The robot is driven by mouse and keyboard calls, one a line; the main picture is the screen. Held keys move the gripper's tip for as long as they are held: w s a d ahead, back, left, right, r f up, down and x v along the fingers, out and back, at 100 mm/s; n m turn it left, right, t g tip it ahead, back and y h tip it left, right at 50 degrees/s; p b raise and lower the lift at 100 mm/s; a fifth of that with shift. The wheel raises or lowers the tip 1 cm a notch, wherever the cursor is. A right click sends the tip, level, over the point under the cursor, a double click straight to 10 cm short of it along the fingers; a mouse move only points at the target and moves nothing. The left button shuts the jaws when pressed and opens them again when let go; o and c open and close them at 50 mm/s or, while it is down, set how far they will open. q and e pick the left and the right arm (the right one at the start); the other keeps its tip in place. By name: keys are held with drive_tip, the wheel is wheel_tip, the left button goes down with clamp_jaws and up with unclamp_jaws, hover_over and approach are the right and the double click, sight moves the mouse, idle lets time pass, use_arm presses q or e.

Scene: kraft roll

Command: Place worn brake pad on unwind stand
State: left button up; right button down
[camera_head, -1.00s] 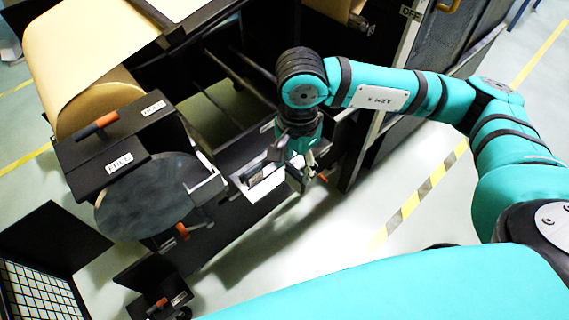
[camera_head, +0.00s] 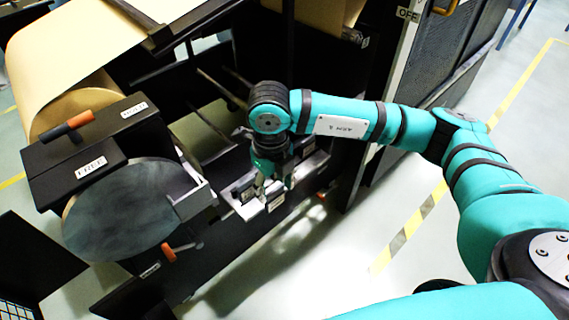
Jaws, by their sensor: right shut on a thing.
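My right gripper (camera_head: 270,187) points down over a small pale tray (camera_head: 252,208) on the black unwind stand (camera_head: 215,245). It is shut on a small piece, taken to be the worn brake pad, which the fingers mostly hide. I cannot tell whether the piece touches the tray. Small dark blocks (camera_head: 246,194) show at the tray beside the fingers. The stand's grey disc (camera_head: 125,210) is to the left, with a metal bracket (camera_head: 190,195) at its right edge. My left gripper is out of view.
A black box labelled FREE (camera_head: 85,165) with an orange-handled lever (camera_head: 68,125) sits above the disc. A kraft roll (camera_head: 75,105) is behind. Dark panels stand at right. The floor (camera_head: 310,265) in front is clear.

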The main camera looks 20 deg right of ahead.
drive_tip(key=w+d+f, duration=0.1)
drive_tip(key=w+d, duration=0.1)
drive_tip(key=w, duration=0.1)
drive_tip(key=w+d+f, duration=0.1)
drive_tip(key=w+d, duration=0.2)
drive_tip(key=w+d+f, duration=0.2)
drive_tip(key=w, duration=0.1)
drive_tip(key=shift+w+d+b, duration=0.15)
drive_tip(key=shift+d+b, duration=0.1)
drive_tip(key=shift+b, duration=0.05)
drive_tip(key=shift+f, duration=0.45)
drive_tip(key=c, duration=0.8)
unclamp_jaws()
drive_tip(key=shift+o, duration=1.4)
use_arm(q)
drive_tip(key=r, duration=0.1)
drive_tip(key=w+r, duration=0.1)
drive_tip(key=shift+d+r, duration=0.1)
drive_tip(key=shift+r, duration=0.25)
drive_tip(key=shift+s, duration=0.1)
